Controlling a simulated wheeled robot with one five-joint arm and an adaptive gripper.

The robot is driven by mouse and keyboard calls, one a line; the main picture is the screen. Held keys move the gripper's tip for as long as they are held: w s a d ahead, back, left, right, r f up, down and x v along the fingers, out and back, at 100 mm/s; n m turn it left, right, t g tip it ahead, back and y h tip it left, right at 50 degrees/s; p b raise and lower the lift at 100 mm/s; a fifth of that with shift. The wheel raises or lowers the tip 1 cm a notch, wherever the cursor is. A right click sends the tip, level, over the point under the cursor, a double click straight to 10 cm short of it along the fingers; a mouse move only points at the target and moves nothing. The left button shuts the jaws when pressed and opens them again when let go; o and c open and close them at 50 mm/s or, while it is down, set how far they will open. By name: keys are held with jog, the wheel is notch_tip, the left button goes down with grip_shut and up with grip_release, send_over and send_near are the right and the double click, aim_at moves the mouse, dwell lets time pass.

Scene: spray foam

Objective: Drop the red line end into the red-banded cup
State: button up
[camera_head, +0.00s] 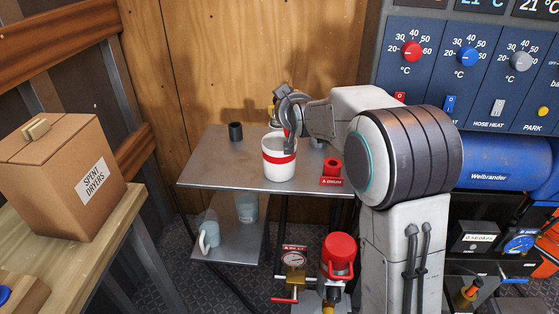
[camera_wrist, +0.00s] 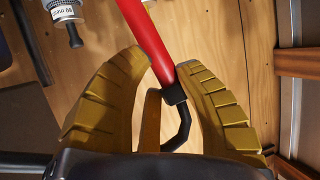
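The red line end (camera_wrist: 150,38) shows in the wrist view as a red tube with a black collar and a bent black piece. My gripper (camera_wrist: 162,62) has its yellow padded fingers against both sides of the tube and appears shut on it. In the head view my gripper (camera_head: 288,122) is above the far side of the red-banded cup (camera_head: 279,170), close to its rim. A little red shows beside the fingers. The cup is white with a red band and stands upright near the front edge of the metal table. Its inside is mostly hidden.
The metal table (camera_head: 215,172) also holds a dark cup (camera_head: 235,131) and a red socket (camera_head: 332,166) with a red label. A lower shelf (camera_head: 232,243) holds a pale mug (camera_head: 208,236). A cardboard box (camera_head: 60,175) stands at left; a control panel (camera_head: 470,75) at right.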

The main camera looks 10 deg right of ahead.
jog(key=shift+o, duration=1.4)
jog(key=v, duration=1.2)
jog(key=s+f+g, duration=0.8)
jog(key=s+f, duration=0.4)
jog(key=f, duration=0.2)
jog(key=s+f+g, duration=0.4)
jog(key=s, duration=1.6)
notch_tip(320, 180, up, 16)
jog(key=t+p, duration=0.1)
jog(key=p, duration=1.1)
jog(key=shift+t, duration=0.4)
